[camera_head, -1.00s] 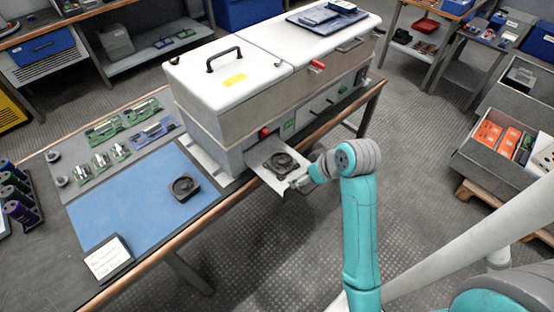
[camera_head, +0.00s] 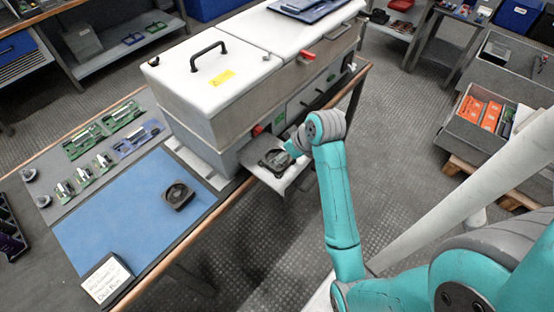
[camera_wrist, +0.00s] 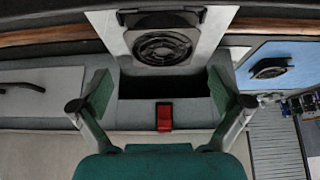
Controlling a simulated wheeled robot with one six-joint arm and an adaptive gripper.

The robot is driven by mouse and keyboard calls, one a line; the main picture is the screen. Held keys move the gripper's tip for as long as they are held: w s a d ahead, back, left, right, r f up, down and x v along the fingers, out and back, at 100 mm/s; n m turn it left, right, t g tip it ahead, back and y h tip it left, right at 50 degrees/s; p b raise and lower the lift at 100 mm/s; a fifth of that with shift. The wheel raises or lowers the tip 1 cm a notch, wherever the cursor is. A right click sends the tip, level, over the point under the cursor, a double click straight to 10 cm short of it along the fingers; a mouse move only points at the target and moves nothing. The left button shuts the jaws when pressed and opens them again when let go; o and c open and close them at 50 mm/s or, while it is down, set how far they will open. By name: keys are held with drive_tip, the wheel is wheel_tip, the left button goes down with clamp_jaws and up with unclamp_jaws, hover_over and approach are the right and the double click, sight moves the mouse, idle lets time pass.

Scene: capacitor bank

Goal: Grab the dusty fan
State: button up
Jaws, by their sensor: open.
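Two dark square fans are in view; I cannot tell from their surfaces which is the dusty one. One fan (camera_head: 274,160) lies on a metal tray (camera_head: 290,180) sticking out of the white machine; it also shows at the top of the wrist view (camera_wrist: 162,46). The other fan (camera_head: 178,195) lies on the blue mat (camera_head: 120,220), and shows at the right of the wrist view (camera_wrist: 269,68). My gripper (camera_wrist: 160,86) is open and empty, its fingers spread beside the tray's machine end. In the head view my wrist partly hides it.
The white machine (camera_head: 215,85) stands close behind the tray, with a red switch (camera_wrist: 164,117) on its front. Green circuit boards (camera_head: 85,142) and a note card (camera_head: 105,280) lie on the bench. Open floor lies right of the bench.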

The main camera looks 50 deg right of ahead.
sight(276, 150)
drive_tip(key=shift+x, duration=2.3)
drive_tip(key=shift+s+a+f, duration=0.1)
drive_tip(key=shift+s+a, duration=0.05)
drive_tip(key=c, duration=1)
drive_tip(key=shift+c, duration=0.2)
